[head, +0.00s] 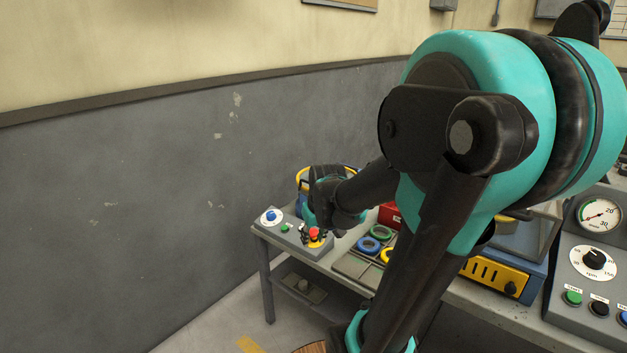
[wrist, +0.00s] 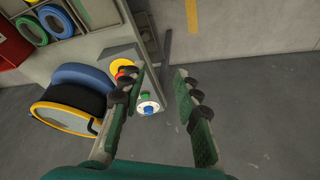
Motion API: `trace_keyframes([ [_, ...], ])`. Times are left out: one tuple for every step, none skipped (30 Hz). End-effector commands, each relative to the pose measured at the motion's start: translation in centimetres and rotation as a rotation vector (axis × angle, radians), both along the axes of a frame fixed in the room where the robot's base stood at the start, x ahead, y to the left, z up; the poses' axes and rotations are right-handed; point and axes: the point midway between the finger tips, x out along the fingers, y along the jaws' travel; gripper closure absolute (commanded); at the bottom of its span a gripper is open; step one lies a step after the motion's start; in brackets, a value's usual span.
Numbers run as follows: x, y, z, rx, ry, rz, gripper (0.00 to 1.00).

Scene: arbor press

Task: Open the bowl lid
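A blue, black and yellow-rimmed round vessel (wrist: 75,100), apparently the bowl with its lid, lies left of my gripper in the wrist view. The yellow rim is its lower-left edge there; whether the lid is closed is hard to tell. In the head view its yellow rim (head: 302,178) shows at the bench's far end, partly hidden behind my arm. My gripper (wrist: 161,70) is open, with nothing between its fingers. Its left finger is close to the vessel in the picture; I cannot tell whether they touch. In the head view my arm hides most of the gripper.
A control box with a blue dial (head: 271,216) and a red button (head: 314,233) stands by the vessel. Coloured rings (head: 368,245) sit in a tray beside a red box (head: 389,215). A gauge panel (head: 590,262) is at right. Free floor lies left of the bench.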

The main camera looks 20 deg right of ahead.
Motion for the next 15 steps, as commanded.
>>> trace_keyframes([
  [3.3,-0.7,1.9,-0.011,-0.004,0.033,0.68],
  [5.0,-1.1,2.8,-0.018,-0.007,0.06,0.68],
  [7.2,-1.6,4.1,-0.026,-0.011,0.093,0.68],
  [8.9,-2.0,5.0,-0.033,-0.014,0.117,0.68],
  [10.5,-2.4,5.9,-0.04,-0.017,0.142,0.68],
  [12.7,-3.0,7.1,-0.05,-0.022,0.176,0.68],
  [14.3,-3.6,7.9,-0.057,-0.025,0.2,0.68],
  [15.8,-4.1,8.8,-0.064,-0.029,0.224,0.68],
  [17.8,-4.8,9.8,-0.074,-0.034,0.256,0.68],
  [19.2,-5.4,10.6,-0.081,-0.038,0.28,0.68],
  [20.6,-5.9,11.3,-0.088,-0.042,0.302,0.68],
  [22.2,-6.6,12.2,-0.096,-0.047,0.331,0.68],
  [23.4,-7.1,12.8,-0.103,-0.051,0.351,0.68],
  [24.4,-7.6,13.3,-0.109,-0.054,0.37,0.68],
  [25.6,-8.2,13.9,-0.118,-0.058,0.392,0.68],
])
